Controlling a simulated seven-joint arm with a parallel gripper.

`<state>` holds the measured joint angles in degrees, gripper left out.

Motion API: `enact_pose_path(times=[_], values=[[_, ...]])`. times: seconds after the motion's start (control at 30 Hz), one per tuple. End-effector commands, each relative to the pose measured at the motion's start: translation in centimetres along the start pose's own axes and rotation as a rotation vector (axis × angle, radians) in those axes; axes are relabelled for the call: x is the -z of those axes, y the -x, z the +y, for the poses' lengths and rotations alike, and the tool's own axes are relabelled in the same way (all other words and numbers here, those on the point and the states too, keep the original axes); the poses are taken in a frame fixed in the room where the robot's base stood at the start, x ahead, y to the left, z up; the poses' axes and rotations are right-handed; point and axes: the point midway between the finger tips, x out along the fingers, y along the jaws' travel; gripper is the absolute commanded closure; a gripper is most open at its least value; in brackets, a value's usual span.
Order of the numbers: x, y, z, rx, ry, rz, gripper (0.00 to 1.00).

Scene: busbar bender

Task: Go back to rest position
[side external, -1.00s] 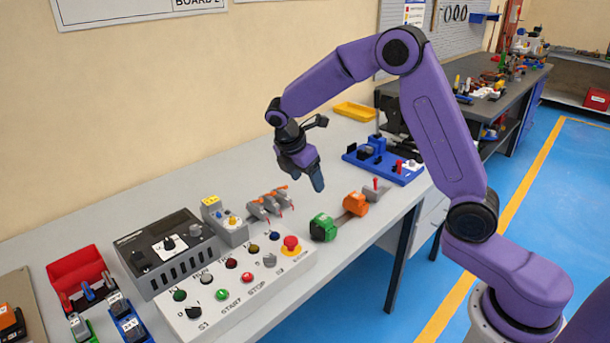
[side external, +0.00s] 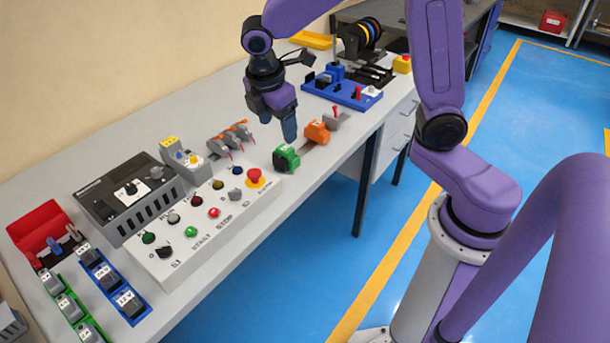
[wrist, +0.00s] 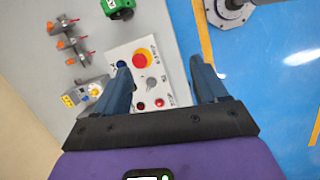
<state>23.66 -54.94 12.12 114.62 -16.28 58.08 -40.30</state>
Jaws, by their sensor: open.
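My gripper (side external: 289,132) hangs in the air over the bench, fingers pointing down, and appears just above the green block (side external: 286,158) in the side view. In the wrist view my gripper (wrist: 162,80) is open, with its two blue fingers wide apart and nothing held. The white control panel (wrist: 125,52) with its red mushroom button (wrist: 140,61) shows beyond and between the fingers. A bender-like row on the bench has the green block, an orange block (side external: 317,132) and a grey end with a red-tipped lever (side external: 335,118).
The bench (side external: 110,155) also holds a black power unit (side external: 130,195), orange-tipped grey clamps (side external: 232,138), a blue fixture (side external: 343,92) and a red bin (side external: 40,230). Blue floor (side external: 540,110) lies open beyond the bench's front edge.

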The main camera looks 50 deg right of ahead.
Motion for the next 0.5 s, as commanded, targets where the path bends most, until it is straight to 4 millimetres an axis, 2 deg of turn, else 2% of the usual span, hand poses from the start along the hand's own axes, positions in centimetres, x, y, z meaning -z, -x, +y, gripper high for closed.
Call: enact_pose_path(times=[0.03, 0.23, 0.5], values=[[0.0, 0.5, -1.5, -0.003, -0.015, 0.020, 0.28], [-0.2, 1.7, -7.5, 0.010, -0.094, 0.092, 0.28], [-1.9, 2.3, -15.6, 0.056, -0.199, 0.174, 0.28]])
